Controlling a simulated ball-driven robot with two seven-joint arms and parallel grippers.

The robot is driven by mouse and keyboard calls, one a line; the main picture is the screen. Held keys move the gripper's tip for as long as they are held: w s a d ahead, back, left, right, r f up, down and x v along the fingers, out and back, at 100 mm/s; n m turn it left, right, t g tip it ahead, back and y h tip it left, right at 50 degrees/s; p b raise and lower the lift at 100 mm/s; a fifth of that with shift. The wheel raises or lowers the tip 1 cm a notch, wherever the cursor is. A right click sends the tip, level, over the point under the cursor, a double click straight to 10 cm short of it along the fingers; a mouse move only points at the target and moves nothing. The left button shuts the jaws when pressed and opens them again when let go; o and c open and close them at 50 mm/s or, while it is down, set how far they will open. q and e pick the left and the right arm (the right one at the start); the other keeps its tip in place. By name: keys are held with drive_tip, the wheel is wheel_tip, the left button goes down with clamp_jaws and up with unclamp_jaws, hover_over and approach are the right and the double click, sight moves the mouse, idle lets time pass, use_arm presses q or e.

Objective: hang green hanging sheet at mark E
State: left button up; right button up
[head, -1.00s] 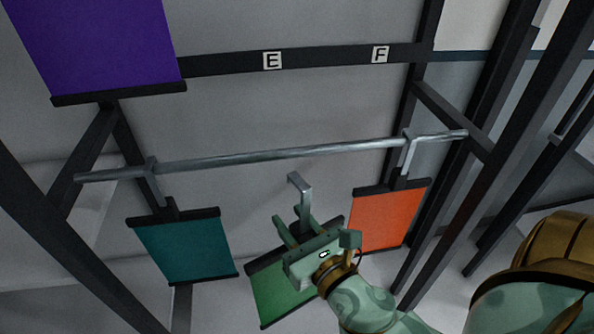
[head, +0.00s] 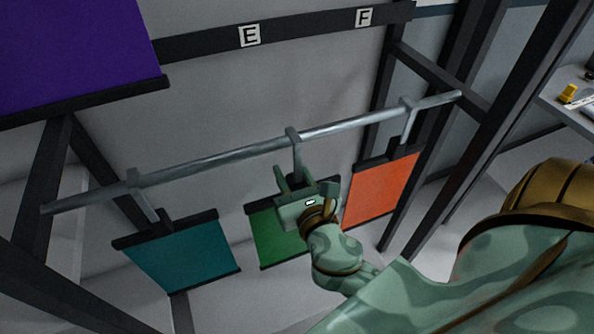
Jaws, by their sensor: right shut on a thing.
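The green hanging sheet (head: 275,242) hangs below my right gripper, partly hidden by it. My right gripper (head: 291,183) is shut on the sheet's hanger, just under its grey hook (head: 294,142). The hook's top overlaps the metal bar (head: 225,154) and looks to be over it; I cannot tell whether it bears the weight. Mark E (head: 249,35) is a white label on the dark rail behind and above, a little left of the hook in the picture. My left gripper is not in view.
A teal sheet (head: 185,255) hangs from the bar's left part and an orange sheet (head: 382,188) from its right part. A purple sheet (head: 75,50) is at upper left. Mark F (head: 364,17) is right of E. Dark frame posts stand at both sides.

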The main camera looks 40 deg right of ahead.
drive_tip(key=shift+w+d+f+b, duration=0.25)
drive_tip(key=shift+w+f, duration=0.15)
drive_tip(key=shift+w, duration=0.35)
drive_tip(key=shift+w+d+f+b, duration=0.1)
drive_tip(key=shift+w+f+b, duration=0.2)
drive_tip(key=shift+w, duration=0.4)
drive_tip(key=shift+f, duration=0.1)
drive_tip(key=o, duration=1.2)
